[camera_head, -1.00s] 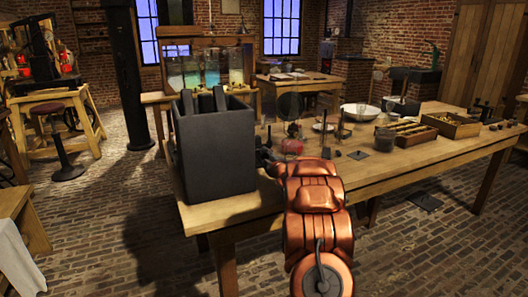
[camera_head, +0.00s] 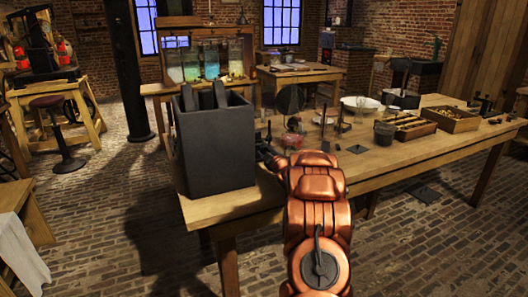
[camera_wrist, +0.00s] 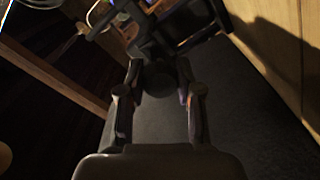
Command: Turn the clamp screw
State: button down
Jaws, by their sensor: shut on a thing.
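A dark grey battery jar (camera_head: 216,150) stands on the near left corner of the wooden table, with dark plates (camera_head: 208,98) sticking up from its open top. My gripper (camera_head: 268,155) is at the jar's right side, small and partly hidden by my copper-coloured arm. In the wrist view, the fingers of my gripper (camera_wrist: 158,82) are closed around a dark round knob (camera_wrist: 158,80), which appears to be the clamp screw. Dark clamp-like parts (camera_wrist: 165,35) lie just beyond it. The picture is dim, so the knob's shape and turn angle are unclear.
The table (camera_head: 400,158) holds a red object (camera_head: 292,141), a white bowl (camera_head: 360,104), a dark cup (camera_head: 384,133) and wooden trays (camera_head: 450,119) right of the jar. Glass jars of coloured liquid (camera_head: 210,60) stand behind. Brick floor is open at left.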

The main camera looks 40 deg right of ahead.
jog(key=c, duration=0.7)
grip_release()
jog(key=shift+c, duration=0.2)
jog(key=shift+s, duration=0.15)
jog(key=shift+v, duration=5.85)
